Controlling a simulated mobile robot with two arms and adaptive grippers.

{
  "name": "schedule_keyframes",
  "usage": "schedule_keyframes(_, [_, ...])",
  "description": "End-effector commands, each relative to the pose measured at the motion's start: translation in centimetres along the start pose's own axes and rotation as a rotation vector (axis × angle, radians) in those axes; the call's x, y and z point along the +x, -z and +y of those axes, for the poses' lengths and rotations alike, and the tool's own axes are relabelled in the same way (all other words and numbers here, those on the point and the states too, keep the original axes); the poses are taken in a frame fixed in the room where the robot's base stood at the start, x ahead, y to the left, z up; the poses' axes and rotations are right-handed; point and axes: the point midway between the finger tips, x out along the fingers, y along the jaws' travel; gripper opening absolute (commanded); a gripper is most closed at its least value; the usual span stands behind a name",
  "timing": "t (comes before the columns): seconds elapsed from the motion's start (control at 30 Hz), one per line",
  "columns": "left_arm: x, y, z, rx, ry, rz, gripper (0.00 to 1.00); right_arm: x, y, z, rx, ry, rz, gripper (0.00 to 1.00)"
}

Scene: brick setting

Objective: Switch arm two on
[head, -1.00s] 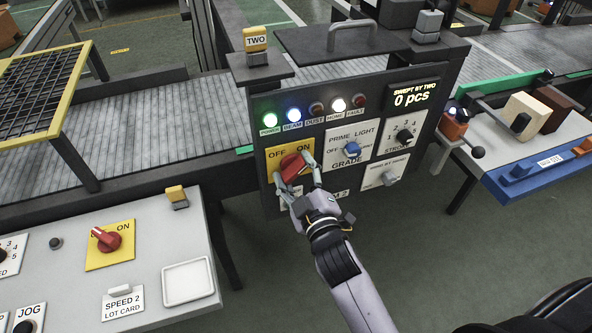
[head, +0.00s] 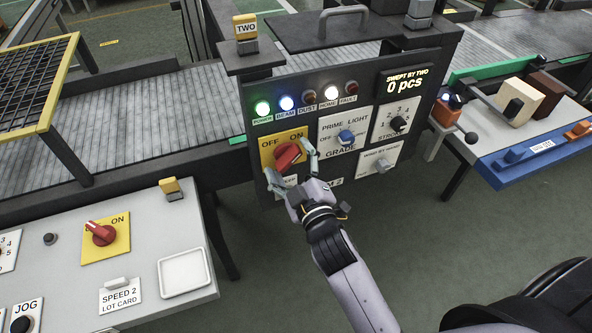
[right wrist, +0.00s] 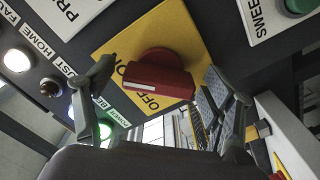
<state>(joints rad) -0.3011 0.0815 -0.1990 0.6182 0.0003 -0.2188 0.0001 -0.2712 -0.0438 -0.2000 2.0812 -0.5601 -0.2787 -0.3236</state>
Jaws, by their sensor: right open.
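The machine panel under a yellow-topped TWO sign (head: 246,27) carries a yellow OFF/ON plate (head: 268,144) with a red rotary knob (head: 287,155). In the head view the knob's bar slants up to the right, toward ON. In the right wrist view the red knob (right wrist: 160,75) sits between my spread fingers, and OFF shows beside it. My right gripper (head: 288,163) is open at the knob, one finger on either side; its fingers (right wrist: 170,85) look clear of the knob. The power, beam and home lamps (head: 287,102) glow; dust and fault are dark. My left gripper is out of view.
A grade knob (head: 346,137) and a stroke dial (head: 397,123) sit right of the plate. The display (head: 406,82) reads 0 pcs. A desk at lower left has another red OFF/ON knob (head: 103,234) and a white tray (head: 184,272). Open floor lies below the panel.

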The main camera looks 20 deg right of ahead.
Motion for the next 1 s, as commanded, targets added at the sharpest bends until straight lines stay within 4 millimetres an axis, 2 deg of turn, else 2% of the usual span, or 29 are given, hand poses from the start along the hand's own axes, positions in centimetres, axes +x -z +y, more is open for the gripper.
schedule_keyframes(0.17, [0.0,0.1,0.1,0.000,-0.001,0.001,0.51,-2.5,-0.1,-0.1,0.002,0.002,-0.004,0.77])
schedule_keyframes(0.4, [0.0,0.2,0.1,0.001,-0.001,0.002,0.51,-7.5,-0.1,-0.1,0.003,0.003,-0.006,0.77])
schedule_keyframes(0.6, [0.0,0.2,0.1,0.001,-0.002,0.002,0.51,-10.4,-0.1,-0.1,0.002,0.002,-0.004,0.77])
schedule_keyframes(0.8, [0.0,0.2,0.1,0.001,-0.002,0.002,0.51,-11.7,0.0,0.0,0.000,0.000,-0.002,0.77])
schedule_keyframes(1.0, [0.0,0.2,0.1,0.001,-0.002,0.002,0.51,-11.8,0.0,0.0,0.000,0.000,-0.001,0.77])
